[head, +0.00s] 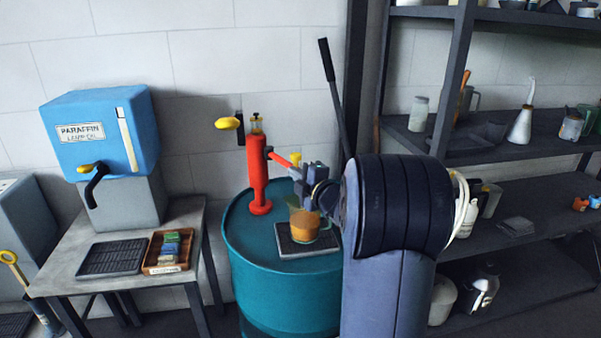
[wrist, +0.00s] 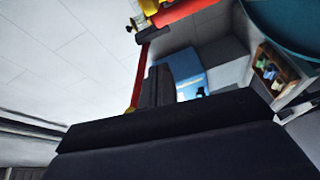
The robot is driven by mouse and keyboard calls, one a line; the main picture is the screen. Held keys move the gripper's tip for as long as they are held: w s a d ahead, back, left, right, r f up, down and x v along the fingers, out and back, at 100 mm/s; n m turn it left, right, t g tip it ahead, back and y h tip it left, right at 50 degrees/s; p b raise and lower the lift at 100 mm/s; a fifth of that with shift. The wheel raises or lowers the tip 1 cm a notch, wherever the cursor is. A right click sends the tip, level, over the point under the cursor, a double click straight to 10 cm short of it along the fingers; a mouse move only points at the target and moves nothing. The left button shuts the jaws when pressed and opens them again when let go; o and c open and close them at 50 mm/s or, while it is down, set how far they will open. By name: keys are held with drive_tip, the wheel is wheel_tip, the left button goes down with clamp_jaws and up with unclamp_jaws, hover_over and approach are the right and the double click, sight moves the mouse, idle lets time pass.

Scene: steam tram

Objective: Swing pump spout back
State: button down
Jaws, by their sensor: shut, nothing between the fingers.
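The red pump (head: 258,172) stands upright on the teal drum (head: 275,285) in the head view. Part of the red pump also shows at the top of the wrist view (wrist: 182,12). My gripper (head: 305,186) is shut and empty by the spout's end, above a jug of amber liquid (head: 304,226). I cannot tell whether it touches the spout. My arm and gripper hide part of the drum and the spout's tip.
The jug stands on a black drip tray (head: 290,246) on the drum. A long black lever (head: 329,75) rises behind. A blue paraffin dispenser (head: 100,125) and a small wooden tray (head: 153,268) are on the left table (head: 60,260). Dark shelves (head: 545,150) stand at right.

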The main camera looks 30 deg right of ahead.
drive_tip(key=w+d+p, duration=0.3)
drive_tip(key=w, duration=0.5)
drive_tip(key=shift+f+p, duration=0.35)
drive_tip(key=shift+f, duration=0.05)
drive_tip(key=shift+d, duration=0.1)
